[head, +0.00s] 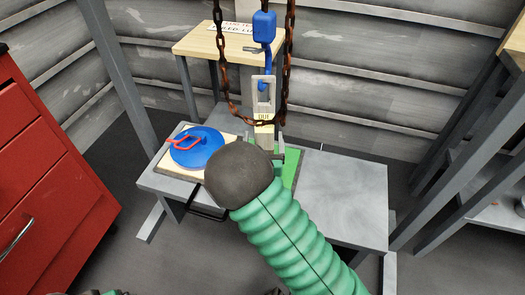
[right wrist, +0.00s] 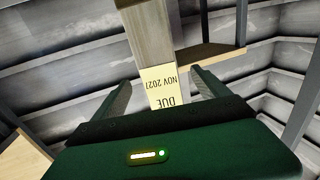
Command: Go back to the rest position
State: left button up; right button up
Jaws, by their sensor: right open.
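My right gripper (head: 264,140) is over the grey bench (head: 340,195), at the lower end of the hanging wooden-looking piece with a "DUE" label (head: 264,117). In the right wrist view my right gripper (right wrist: 161,80) is open. Its two dark fingers stand apart on either side of the label (right wrist: 160,88), which reads "DUE NOV 2027" upside down. I cannot tell whether a finger touches it. My green ribbed right arm reaches up from the bottom of the head view, and its dark rounded wrist hides part of the bench. My left gripper does not show clearly.
A blue hook block (head: 264,27) and rusty chains (head: 288,60) hang above the bench. A blue disc with a red handle (head: 196,147) lies on a pale board at the bench's left. A red cabinet (head: 50,170) stands left. The bench's right side is clear.

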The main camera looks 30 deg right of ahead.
jog(key=p+v, duration=0.1)
jog(key=v, duration=0.8)
jog(key=shift+p, duration=0.35)
jog(key=a+f+n+g+y, duration=0.1)
jog(key=a+f+g+y, duration=0.5)
jog(key=f+y, duration=0.1)
jog(key=s+a+r+n+g+y, duration=0.1)
jog(key=s+a+n+g+y, duration=0.15)
jog(key=s, duration=0.35)
jog(key=s+a+r+n+g+y, duration=0.1)
jog(key=s+a+n+g, duration=0.2)
jog(key=s, duration=0.4)
notch_tip(320, 180, up, 36)
jog(key=d+p, duration=0.1)
jog(key=p, duration=3.5)
jog(key=shift+s+d+g, duration=0.25)
jog(key=shift+s+g, duration=0.15)
jog(key=shift+g, duration=0.05)
jog(key=shift+h, duration=0.25)
